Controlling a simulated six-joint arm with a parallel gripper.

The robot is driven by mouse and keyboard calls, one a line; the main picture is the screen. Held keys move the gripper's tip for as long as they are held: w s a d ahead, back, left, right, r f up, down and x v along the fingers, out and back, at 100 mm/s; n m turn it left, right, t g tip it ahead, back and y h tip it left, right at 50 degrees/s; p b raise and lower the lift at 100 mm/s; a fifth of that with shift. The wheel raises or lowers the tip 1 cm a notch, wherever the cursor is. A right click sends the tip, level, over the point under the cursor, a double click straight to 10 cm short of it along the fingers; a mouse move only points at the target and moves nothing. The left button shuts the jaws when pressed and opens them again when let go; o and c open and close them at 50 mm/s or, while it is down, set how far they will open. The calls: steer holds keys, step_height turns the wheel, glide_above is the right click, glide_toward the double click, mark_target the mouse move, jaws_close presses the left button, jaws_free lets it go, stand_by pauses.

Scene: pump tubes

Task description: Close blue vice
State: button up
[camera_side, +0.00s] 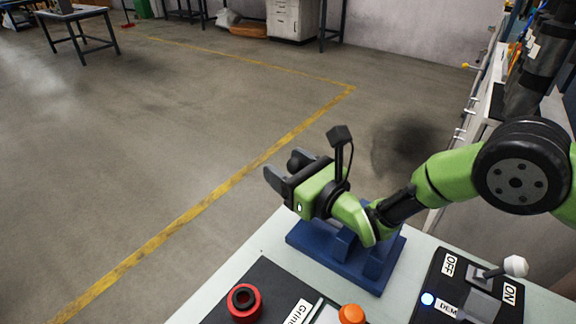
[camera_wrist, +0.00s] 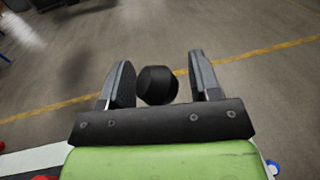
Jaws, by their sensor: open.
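The blue vice (camera_side: 335,262) sits on the light bench, with its flat base and raised blocks partly hidden behind my arm. My gripper (camera_side: 284,173) is above the vice and points up-left, out over the bench edge. Its two grey fingers also show in the wrist view (camera_wrist: 160,62), spread apart. A dark rounded knob (camera_wrist: 157,86) shows between the fingers, with a gap on each side. I cannot tell what the knob belongs to. The vice does not show clearly in the wrist view, and its jaw gap cannot be judged.
A red and black ring (camera_side: 244,302) and an orange button (camera_side: 351,314) are on the front of the bench. A switch box with a white-knobbed lever (camera_side: 515,266) stands at right. Open floor lies beyond the bench at left.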

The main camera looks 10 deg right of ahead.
jaws_close()
steer(key=shift+s+a+n, duration=0.35)
steer(key=shift+a+n, duration=0.05)
steer(key=shift+n, duration=0.4)
jaws_free()
steer(key=shift+s+d, duration=0.1)
